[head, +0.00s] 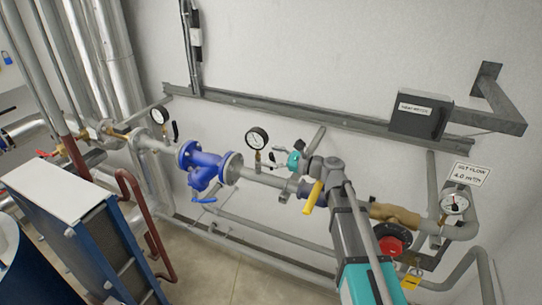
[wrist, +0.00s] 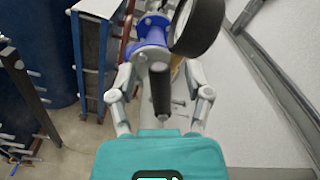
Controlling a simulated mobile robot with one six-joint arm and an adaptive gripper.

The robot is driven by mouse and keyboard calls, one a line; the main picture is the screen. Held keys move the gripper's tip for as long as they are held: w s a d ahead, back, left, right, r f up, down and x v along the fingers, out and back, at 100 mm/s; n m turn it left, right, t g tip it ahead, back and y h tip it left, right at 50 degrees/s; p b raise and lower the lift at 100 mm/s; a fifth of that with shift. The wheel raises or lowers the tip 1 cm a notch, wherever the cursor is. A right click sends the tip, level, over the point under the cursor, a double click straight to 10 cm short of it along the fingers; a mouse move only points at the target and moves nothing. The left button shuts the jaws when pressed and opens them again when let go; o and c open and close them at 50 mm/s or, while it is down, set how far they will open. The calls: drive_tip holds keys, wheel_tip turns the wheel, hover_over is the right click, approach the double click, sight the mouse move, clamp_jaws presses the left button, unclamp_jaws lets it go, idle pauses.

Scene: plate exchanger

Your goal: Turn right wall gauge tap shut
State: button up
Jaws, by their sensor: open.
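The gauge (head: 256,138) near the middle of the pipe run has a white dial and a dark rim. In the wrist view its dark casing (wrist: 198,25) looms at the upper middle. My gripper (head: 274,158) is just right of this gauge's stem. The wrist view shows my gripper (wrist: 160,73) with its fingers spread on both sides of a dark tap lever (wrist: 161,92). The lever lies between the fingers, with gaps on both sides and no visible grip. In the head view my gripper hides most of the tap; I cannot tell its exact angle.
A blue flanged fitting (head: 205,165) is left of the gauge. A yellow lever (head: 313,197) sits close below my wrist. Another gauge (head: 159,115) is farther left, and a flow gauge (head: 454,203) is at right. A wall rail (head: 270,108) runs above.

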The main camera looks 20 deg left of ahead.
drive_tip(key=s+d, duration=0.1)
drive_tip(key=d, duration=1)
drive_tip(key=shift+s, duration=0.15)
drive_tip(key=shift+c, duration=0.5)
drive_tip(key=shift+s, duration=0.1)
